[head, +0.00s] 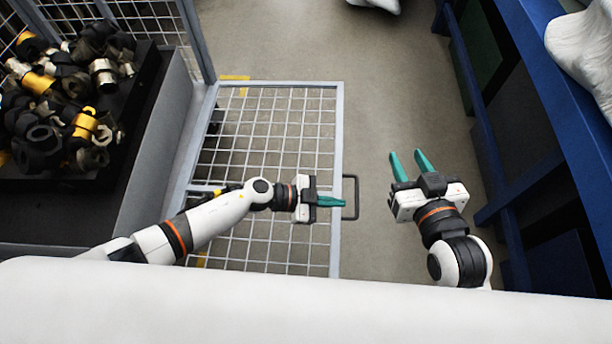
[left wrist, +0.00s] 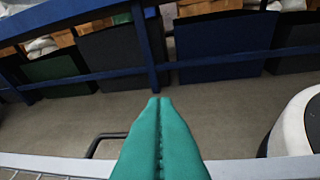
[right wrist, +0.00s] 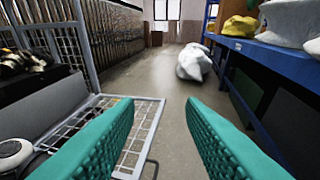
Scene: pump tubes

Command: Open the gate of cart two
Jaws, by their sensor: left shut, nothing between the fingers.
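The gate (head: 270,130) is a grey wire mesh panel in a metal frame, seen in the head view beside the cart (head: 160,140) full of pipe fittings. Its dark handle (head: 355,197) sticks out from the gate's right edge. The handle (left wrist: 97,143) also shows in the left wrist view at the lower left, beside the fingers. My left gripper (head: 343,202) is shut with nothing in it, its teal fingertips over the gate's edge by the handle. My right gripper (head: 407,160) is open and empty to the right of the gate. The gate (right wrist: 135,125) shows left in the right wrist view.
Black, yellow and metal fittings (head: 80,100) fill the cart. A blue shelf rack (head: 535,120) runs along the right, with white sacks (head: 588,55) on it. A white sack (right wrist: 193,62) lies on the floor ahead. The grey floor (head: 390,90) between gate and rack is clear.

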